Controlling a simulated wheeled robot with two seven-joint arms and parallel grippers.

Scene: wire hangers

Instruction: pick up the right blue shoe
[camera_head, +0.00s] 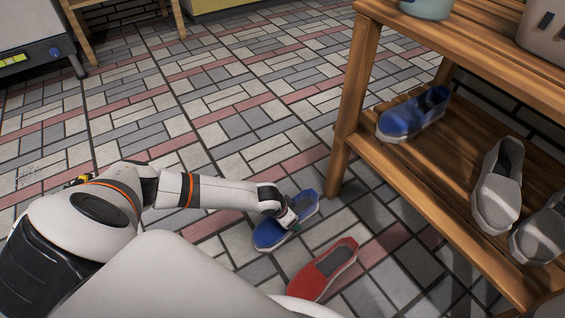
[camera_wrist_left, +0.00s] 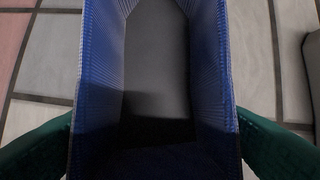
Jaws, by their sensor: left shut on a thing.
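A blue shoe (camera_head: 268,236) is on the tiled floor in the head view, beside the shelf's leg. My left gripper (camera_head: 290,222) is over it and shut on it. In the left wrist view the blue shoe (camera_wrist_left: 215,90) fills the middle, with its dark insole showing and a green fingertip against each side. Whether the shoe touches the floor I cannot tell. Another blue shoe (camera_head: 411,115) stands on the lower board of the wooden shelf. My right gripper is not in view.
A red shoe (camera_head: 322,270) lies on the floor just right of the held shoe. The wooden shelf (camera_head: 392,172) stands on the right, with a grey shoe (camera_head: 497,185) and another grey shoe (camera_head: 540,235) on its lower board.

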